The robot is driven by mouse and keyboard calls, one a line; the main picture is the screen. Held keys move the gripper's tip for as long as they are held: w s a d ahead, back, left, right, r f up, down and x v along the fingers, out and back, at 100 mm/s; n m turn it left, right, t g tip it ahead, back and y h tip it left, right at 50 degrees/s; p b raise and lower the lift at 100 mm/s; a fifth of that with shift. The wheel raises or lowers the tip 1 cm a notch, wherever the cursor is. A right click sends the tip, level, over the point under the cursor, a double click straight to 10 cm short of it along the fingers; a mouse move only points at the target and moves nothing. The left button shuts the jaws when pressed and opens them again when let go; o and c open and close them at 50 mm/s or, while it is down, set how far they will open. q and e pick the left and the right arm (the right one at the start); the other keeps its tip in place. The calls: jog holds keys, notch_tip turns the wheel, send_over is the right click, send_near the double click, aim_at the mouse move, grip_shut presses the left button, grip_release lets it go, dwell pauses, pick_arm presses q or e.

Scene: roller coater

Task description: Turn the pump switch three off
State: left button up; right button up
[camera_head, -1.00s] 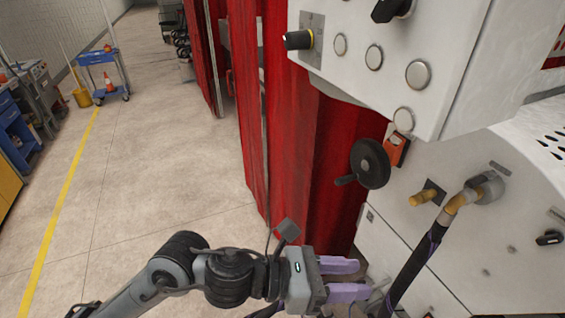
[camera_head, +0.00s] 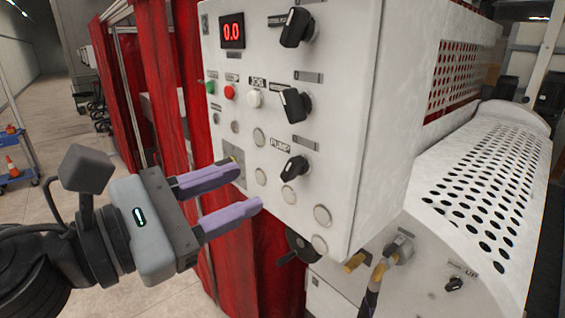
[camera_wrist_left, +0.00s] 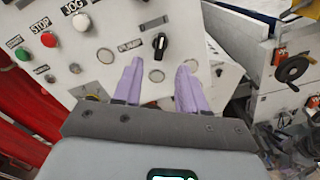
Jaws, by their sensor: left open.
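The control box (camera_head: 335,65) has a white front with several black knobs. The lowest black knob, beside the label "PUMP", is the pump switch (camera_head: 294,168); its handle is tilted. In the left wrist view the pump switch (camera_wrist_left: 160,46) stands just beyond and between the fingertips. My left gripper (camera_head: 249,186) is open and empty, its purple fingers pointing at the panel to the left of the switch in the head view. The fingers look apart from the switch. My right gripper is not in view.
Two more black knobs (camera_head: 296,104) sit above. Green, red and white buttons (camera_head: 254,99) and a red "0.0" display (camera_head: 232,31) are at the left. Red curtains (camera_head: 170,90) hang behind the box. A perforated white cover (camera_head: 480,190) is at the right.

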aim_at(287, 171)
pick_arm(q)
jog(key=p+x, duration=0.2)
jog(key=x, duration=0.4)
jog(key=shift+w+d+r, duration=0.1)
jog(key=shift+w+d, duration=0.05)
jog(key=shift+d, duration=0.15)
jog(key=shift+x, duration=0.8)
grip_shut()
